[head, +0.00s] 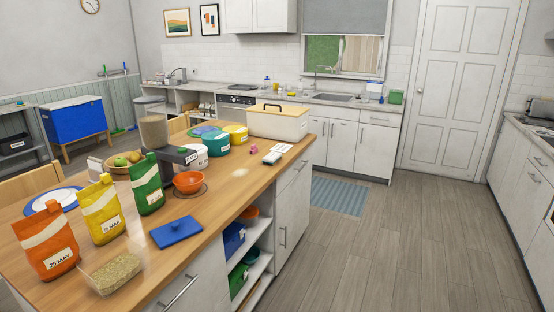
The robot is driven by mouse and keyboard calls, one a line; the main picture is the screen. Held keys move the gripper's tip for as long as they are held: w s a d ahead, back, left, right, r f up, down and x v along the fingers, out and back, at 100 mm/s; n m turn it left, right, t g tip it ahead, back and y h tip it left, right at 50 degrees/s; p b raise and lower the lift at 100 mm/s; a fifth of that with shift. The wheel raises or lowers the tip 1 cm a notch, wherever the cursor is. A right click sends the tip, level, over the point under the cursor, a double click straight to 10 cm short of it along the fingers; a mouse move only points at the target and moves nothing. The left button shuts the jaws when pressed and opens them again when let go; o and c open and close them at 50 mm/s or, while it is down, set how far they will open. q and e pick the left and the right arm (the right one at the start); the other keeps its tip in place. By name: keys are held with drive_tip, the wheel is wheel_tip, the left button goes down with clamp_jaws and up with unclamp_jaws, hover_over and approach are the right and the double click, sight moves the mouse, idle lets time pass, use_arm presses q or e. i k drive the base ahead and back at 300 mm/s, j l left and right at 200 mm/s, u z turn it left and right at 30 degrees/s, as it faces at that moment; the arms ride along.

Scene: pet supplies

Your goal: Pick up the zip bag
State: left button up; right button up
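A clear bag filled with tan-green pellets (117,272), which looks like the zip bag, lies flat on the wooden counter top (215,215) near its front left. Its clear edges show around the contents. An orange pouch (47,247) and a yellow pouch (102,212) stand upright behind it, apart from it, each with a date label. A green pouch (146,185) stands further back. Neither of my grippers shows in the head view.
An orange bowl (188,181), a fruit basket (122,173), a grey dispenser (176,156) and several tubs stand further back. Open floor (400,245) lies right of the counter.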

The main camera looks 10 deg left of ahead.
sight(99, 203)
drive_tip(key=u, duration=1.3)
